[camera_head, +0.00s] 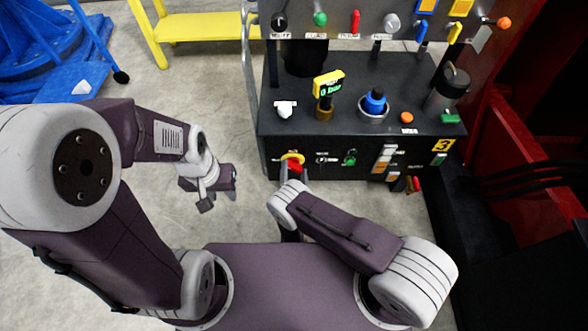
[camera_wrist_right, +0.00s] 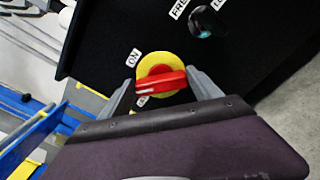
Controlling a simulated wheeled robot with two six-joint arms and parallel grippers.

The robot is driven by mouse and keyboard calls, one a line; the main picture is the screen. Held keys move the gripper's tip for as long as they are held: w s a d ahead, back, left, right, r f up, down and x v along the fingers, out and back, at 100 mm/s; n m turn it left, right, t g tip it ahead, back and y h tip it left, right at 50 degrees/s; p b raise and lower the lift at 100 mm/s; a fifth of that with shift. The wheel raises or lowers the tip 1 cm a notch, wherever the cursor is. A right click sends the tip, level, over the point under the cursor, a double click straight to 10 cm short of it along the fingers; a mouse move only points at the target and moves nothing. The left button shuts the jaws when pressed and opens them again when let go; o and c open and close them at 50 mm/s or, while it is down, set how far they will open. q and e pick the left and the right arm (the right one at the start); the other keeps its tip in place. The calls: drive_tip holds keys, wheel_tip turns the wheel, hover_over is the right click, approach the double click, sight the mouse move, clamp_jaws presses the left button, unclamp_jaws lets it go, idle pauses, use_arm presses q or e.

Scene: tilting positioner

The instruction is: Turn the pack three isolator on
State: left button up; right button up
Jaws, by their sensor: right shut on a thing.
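The isolator is a red handle (camera_wrist_right: 158,83) on a round yellow plate (camera_wrist_right: 160,58), on the black front panel. It also shows in the head view, its yellow plate (camera_head: 292,157) at the left of the panel marked 3. My right gripper (camera_wrist_right: 161,78) is shut on the red handle, one finger at each end. In the right wrist view the handle lies nearly level. An ON label (camera_wrist_right: 133,57) sits up-left of the plate; a second label (camera_wrist_right: 142,101) below is partly hidden. My left gripper (camera_head: 208,190) hangs clear to the left, its fingers unclear.
The black console (camera_head: 350,95) carries knobs, a small yellow-framed display (camera_head: 328,84) and a blue button (camera_head: 375,100). A yellow 3 label (camera_head: 443,145) is on its front right. A red frame (camera_head: 520,130) stands right. Open floor (camera_head: 215,80) lies left of the console.

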drive_tip(key=m+p, duration=0.2)
drive_tip(key=m, duration=0.3)
drive_tip(key=shift+d, duration=0.15)
drive_tip(key=shift+f+m+p, duration=0.15)
drive_tip(key=shift+m+p, duration=0.2)
drive_tip(key=shift+m, duration=0.8)
drive_tip(key=shift+f+m+p, duration=0.15)
drive_tip(key=shift+m+p, duration=0.15)
drive_tip(key=shift+m, duration=0.85)
drive_tip(key=o, duration=1.4)
